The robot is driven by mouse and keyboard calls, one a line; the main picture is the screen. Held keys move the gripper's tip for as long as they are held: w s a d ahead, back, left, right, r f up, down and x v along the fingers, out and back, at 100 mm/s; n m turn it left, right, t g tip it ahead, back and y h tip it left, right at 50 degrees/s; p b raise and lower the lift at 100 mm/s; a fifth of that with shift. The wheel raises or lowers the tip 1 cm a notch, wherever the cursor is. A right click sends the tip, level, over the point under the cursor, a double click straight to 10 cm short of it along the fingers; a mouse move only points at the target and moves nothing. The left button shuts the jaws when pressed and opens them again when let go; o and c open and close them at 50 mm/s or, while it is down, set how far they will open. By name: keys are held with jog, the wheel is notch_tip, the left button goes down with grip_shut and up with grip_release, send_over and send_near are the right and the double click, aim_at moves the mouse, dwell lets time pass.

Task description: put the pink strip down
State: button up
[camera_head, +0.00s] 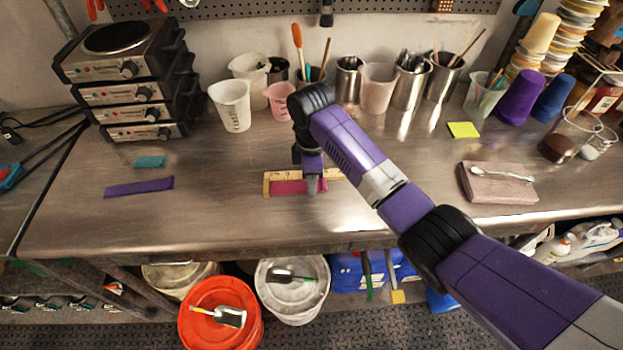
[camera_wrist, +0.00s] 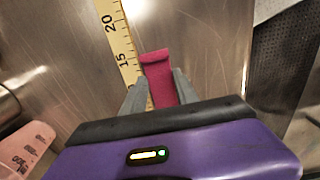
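The pink strip (camera_head: 288,188) is over or against the lower edge of a yellow ruler (camera_head: 267,184) near the front middle of the steel bench. My gripper (camera_head: 312,184) points down at the strip's right part. In the wrist view, the strip (camera_wrist: 158,72) sits between the two fingertips (camera_wrist: 160,92), which look closed on its sides. One end sticks out past the fingers. The ruler (camera_wrist: 118,45) runs beside it on the left. I cannot tell whether the strip rests on the ruler or bench or hangs just above.
A purple strip (camera_head: 139,187) and a teal piece (camera_head: 150,161) lie to the left. A wooden block with a spoon (camera_head: 490,188) lies to the right, below a yellow note (camera_head: 463,130). Cups and metal pots line the back. Bare bench surrounds the ruler.

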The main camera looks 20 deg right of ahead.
jog(key=shift+s+f, duration=0.3)
jog(key=shift+f, duration=0.05)
notch_tip(320, 180, up, 12)
jog(key=p, duration=0.1)
jog(key=shift+w+r+p, duration=0.15)
jog(key=shift+r+p, duration=0.05)
jog(key=shift+p, duration=0.1)
